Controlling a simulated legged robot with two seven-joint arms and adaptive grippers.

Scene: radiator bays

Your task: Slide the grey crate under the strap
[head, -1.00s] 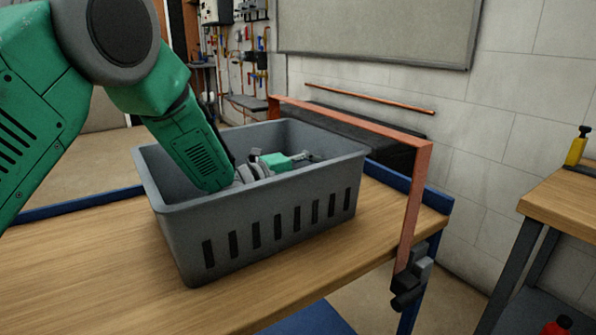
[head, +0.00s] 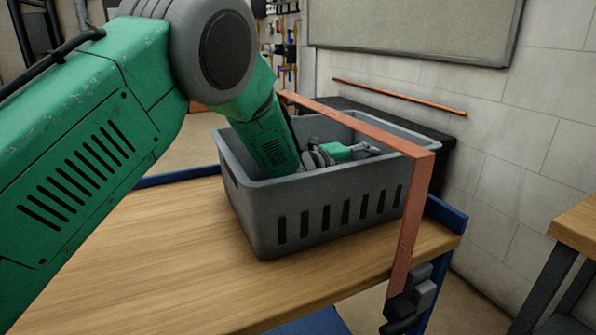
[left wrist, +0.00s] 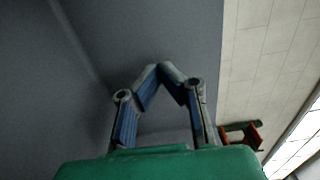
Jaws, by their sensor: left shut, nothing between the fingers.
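The grey crate (head: 268,222), open-topped with slotted sides, sits on the wooden bench. The orange-red strap (head: 358,123) forms an arch over the bench's right end, and its front leg (head: 411,215) comes down to a dark clamp at the bench edge. The strap's top crosses over the crate's right part, and the crate's far right rim shows beyond it. My left gripper (head: 376,149) reaches down inside the crate near its far right side. In the left wrist view its fingertips (left wrist: 160,68) meet with nothing between them, against the grey crate wall (left wrist: 140,30); contact is unclear. My right gripper is out of view.
The bench top (head: 160,240) is clear to the left of the crate. A blue rail (head: 180,176) runs along its back edge. A dark box-like surface (head: 435,135) stands behind the strap, before the white wall. Another wooden table (head: 578,222) stands at right.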

